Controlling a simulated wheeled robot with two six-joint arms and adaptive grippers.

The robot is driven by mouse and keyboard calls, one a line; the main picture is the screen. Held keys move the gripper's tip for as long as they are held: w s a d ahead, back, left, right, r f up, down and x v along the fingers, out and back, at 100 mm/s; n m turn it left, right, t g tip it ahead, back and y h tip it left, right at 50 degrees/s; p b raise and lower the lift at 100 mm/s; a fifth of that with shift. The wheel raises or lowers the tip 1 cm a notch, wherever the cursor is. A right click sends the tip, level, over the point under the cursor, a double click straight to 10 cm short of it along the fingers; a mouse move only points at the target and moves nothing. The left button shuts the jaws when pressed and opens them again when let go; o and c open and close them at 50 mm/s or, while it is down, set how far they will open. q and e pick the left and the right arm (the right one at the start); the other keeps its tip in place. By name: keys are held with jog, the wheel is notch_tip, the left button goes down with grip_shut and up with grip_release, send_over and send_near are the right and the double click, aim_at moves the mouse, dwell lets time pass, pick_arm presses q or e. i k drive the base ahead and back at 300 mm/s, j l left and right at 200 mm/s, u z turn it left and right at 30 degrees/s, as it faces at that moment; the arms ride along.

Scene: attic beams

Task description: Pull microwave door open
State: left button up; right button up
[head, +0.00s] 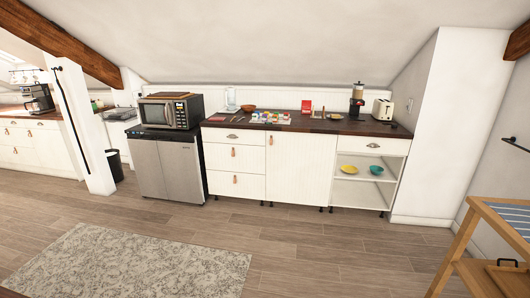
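The microwave (170,111) stands on top of a low steel fridge (168,165) at the left end of the counter. It is dark, with its door (155,115) on the left of its front and a button panel on the right. The door looks shut. A flat brown board (170,95) lies on top of the microwave. Neither of my grippers shows in the head view, and the microwave is well away across the floor.
A dark counter (340,125) over white cabinets runs right of the fridge, with a toaster (383,109) and several small items. A white post (82,130) and black bin (114,164) stand left. A wooden rack (465,245) is at lower right. The floor ahead, with a rug (130,265), is clear.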

aim_at(171, 124)
jog(key=i+u, duration=0.2)
jog(key=i, duration=0.35)
jog(key=i+l+u, duration=0.2)
jog(key=i, duration=0.3)
jog(key=i+l+u, duration=0.15)
jog(key=i, duration=0.4)
